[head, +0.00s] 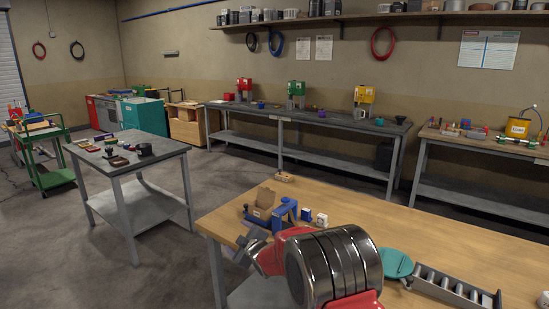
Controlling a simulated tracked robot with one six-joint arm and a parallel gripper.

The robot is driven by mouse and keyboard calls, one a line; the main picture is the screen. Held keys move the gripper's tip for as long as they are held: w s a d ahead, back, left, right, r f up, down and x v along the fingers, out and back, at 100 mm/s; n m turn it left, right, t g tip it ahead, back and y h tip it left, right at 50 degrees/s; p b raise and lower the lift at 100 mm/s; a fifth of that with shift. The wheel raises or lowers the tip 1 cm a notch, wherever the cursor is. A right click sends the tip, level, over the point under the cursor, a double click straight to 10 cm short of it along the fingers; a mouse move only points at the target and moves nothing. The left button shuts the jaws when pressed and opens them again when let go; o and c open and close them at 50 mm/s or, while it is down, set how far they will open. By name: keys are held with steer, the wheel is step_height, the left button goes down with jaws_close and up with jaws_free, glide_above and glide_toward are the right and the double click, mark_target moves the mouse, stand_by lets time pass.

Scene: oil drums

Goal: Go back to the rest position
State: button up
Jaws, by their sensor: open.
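My arm reaches up from the bottom centre of the head view, with a big ribbed silver and black joint and red links, in front of the wooden bench (450,240). My gripper (250,240) seems to be the small grey part beyond the red link, at the bench's left front edge. It is open, with nothing seen in it; its fingers are small and partly hidden.
A teal round lid (396,263) and a grey slotted rack (445,284) lie right of my arm. Small boxes (307,214) stand near the blue tool. A grey table (125,148) with small items stands left, beside a green cart (52,178). Open floor lies between.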

steer(key=s+d+r+m+g+h, duration=0.1)
steer(key=s+d+r+m+h, duration=0.25)
steer(key=s+d+r, duration=0.55)
steer(key=s+d+r+m+g+h, duration=0.15)
steer(key=s+d+r+m, duration=0.25)
steer(key=s+d+r, duration=0.6)
steer(key=s+d+f+m+g, duration=0.1)
steer(key=s+d+m, duration=0.1)
steer(key=s, duration=0.9)
steer(key=s+d+f+m+g+h, duration=0.1)
steer(key=s+d+f+m+g, duration=0.1)
steer(key=s, duration=0.9)
steer(key=s+d+f+m+g, duration=0.1)
steer(key=s+d+f+m, duration=0.1)
steer(key=s+d, duration=0.4)
steer(key=shift+s+f+m+h, duration=0.25)
steer(key=shift+s+m, duration=0.4)
steer(key=shift+s, duration=2)
steer(key=shift+d+g, duration=0.15)
steer(key=shift+g, duration=0.1)
